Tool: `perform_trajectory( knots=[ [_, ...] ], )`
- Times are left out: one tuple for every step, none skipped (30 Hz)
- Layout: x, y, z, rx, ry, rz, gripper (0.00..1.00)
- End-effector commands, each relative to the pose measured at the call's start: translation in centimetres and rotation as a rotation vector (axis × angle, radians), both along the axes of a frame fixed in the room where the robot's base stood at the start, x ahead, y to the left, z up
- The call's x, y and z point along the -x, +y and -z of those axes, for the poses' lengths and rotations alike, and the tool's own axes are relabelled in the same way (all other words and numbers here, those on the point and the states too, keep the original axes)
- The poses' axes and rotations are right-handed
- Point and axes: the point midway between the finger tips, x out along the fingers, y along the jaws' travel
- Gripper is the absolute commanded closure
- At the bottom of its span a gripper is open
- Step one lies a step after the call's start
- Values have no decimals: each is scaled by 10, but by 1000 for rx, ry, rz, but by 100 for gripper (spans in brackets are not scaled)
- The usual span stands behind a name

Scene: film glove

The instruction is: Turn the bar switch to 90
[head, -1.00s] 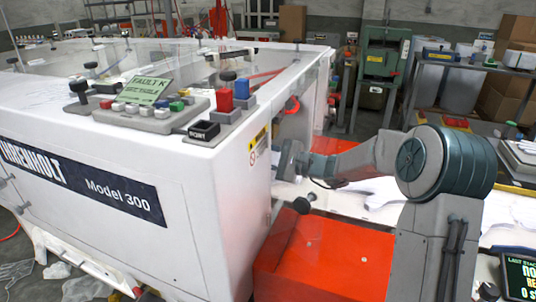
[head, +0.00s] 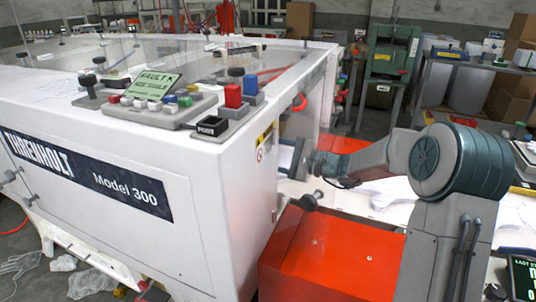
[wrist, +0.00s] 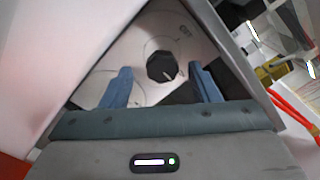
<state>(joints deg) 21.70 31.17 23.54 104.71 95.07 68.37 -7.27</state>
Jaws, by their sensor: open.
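A dark, many-sided knob (wrist: 163,67) with a short white pointer mark shows in the wrist view, on a pale panel with thin curved lines. It looks like the bar switch; the scale numbers around it are too small to read. The two blue fingers of my gripper (wrist: 160,84) are apart, one on each side of the knob in the picture, with nothing visible between them. I cannot tell how far in front of the knob they are. In the head view my gripper (head: 303,160) is beside the right end of the white machine (head: 230,180), and the knob is hidden.
A red box (head: 330,262) stands below my arm, close to the machine. The machine top carries a control panel (head: 155,108) with buttons and levers. A green machine (head: 392,60) and a shelf with boxes stand behind. A small screen (head: 524,277) is at lower right.

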Motion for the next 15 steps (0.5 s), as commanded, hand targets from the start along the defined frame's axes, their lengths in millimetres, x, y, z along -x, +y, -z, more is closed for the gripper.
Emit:
perform_trajectory(
  knots=[
    [3,-11,0,0,1,5,45],
    [6,-17,1,0,1,5,45],
    [9,-26,0,1,1,4,45],
    [12,-33,0,1,1,4,45],
    [15,-39,0,1,1,4,45],
    [18,-48,1,0,1,2,45],
    [21,-54,1,1,2,2,45],
    [24,-60,0,-1,2,0,45],
    [27,-67,0,-1,2,-1,45],
    [30,-72,0,0,1,-3,45],
    [32,-77,1,0,2,-4,45],
    [35,-83,1,0,2,-4,45],
    [36,-87,0,-1,2,-5,45],
    [38,-91,1,0,2,-6,45],
    [40,-95,1,0,2,-7,45]
  ],
)
